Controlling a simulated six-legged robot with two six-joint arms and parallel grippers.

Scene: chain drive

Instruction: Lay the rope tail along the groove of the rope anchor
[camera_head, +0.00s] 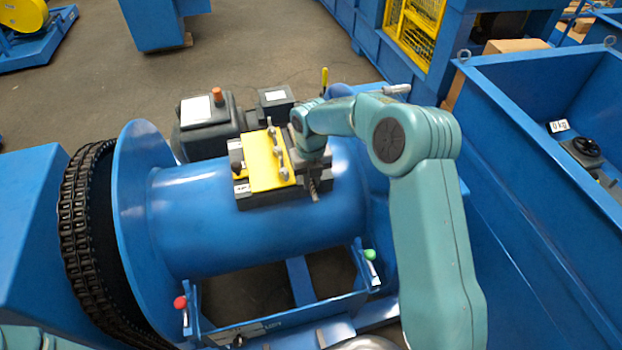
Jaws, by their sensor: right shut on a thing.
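A dark grey block with a yellow plate on it, which looks like the rope anchor (262,160), sits on top of the blue drum (215,225). A row of grey knobs runs along the right part of the yellow plate. My right gripper (314,188) is at the right end of the block, pointing down close to the drum. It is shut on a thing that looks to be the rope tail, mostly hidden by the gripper. The groove cannot be made out. My left gripper is out of view; only a bit of teal arm shows at the bottom left corner.
A black chain (80,240) wraps the wheel beside the drum's left flange (135,215). A dark motor unit (205,125) stands behind the drum. A frame with a red knob (180,302) and a green knob (369,254) is in front. A blue bin (500,130) stands at right.

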